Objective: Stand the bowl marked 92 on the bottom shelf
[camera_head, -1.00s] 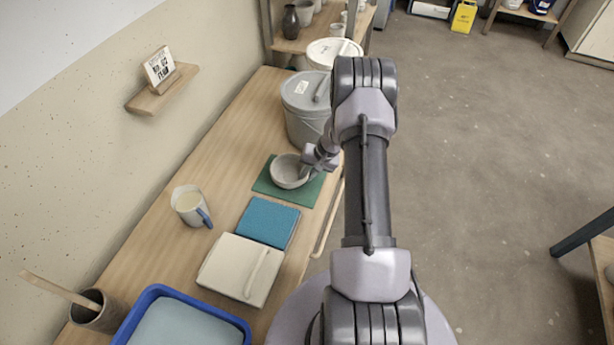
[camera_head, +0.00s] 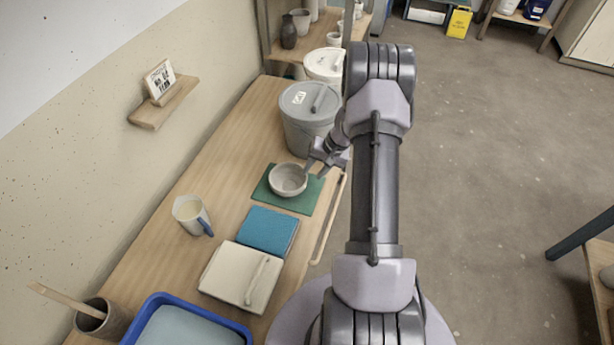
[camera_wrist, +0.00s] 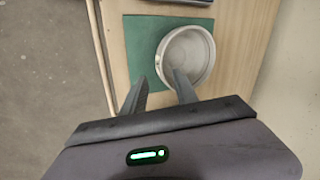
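A pale grey bowl (camera_head: 288,180) stands upright on a green mat (camera_head: 309,200) on the wooden worktable. It also shows in the wrist view (camera_wrist: 195,62); no number on it is legible. My gripper (camera_head: 312,168) is just right of the bowl. In the wrist view my gripper (camera_wrist: 158,84) has its fingers apart, one overlapping the bowl's near rim, the other over the mat outside it; I cannot tell whether either touches. A wooden shelf unit (camera_head: 318,38) stands at the far end with dark and pale vessels; its lower part is largely hidden by buckets.
Two lidded buckets, one grey (camera_head: 306,120) and one white (camera_head: 325,66), stand beyond the bowl. Nearer are a blue pad (camera_head: 267,230), a white slab (camera_head: 238,277), a mug (camera_head: 190,214) and a blue tray (camera_head: 160,300).

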